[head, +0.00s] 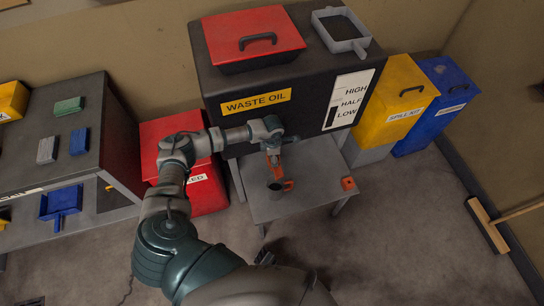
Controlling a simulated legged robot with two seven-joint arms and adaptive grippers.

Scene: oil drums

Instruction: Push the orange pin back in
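A grey stand (305,196) stands below the front of the black waste oil tank (232,88). Above it hangs an orange part (273,158) just below my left gripper (288,140), close to the tank front. I cannot tell whether they touch, or whether this part is the pin. A small grey cup-like thing (275,189) with an orange piece (288,185) beside it is lower on the stand. A small orange block (348,183) sits at the stand's right edge. My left fingers are too small and dark to read. My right gripper cannot be made out.
A red bin (208,190) stands left of the stand, partly behind my arm. Yellow (397,105) and blue (440,110) bins stand right of the tank. A workbench (60,115) is at left. A broom (487,226) lies at right; the floor in front is mostly clear.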

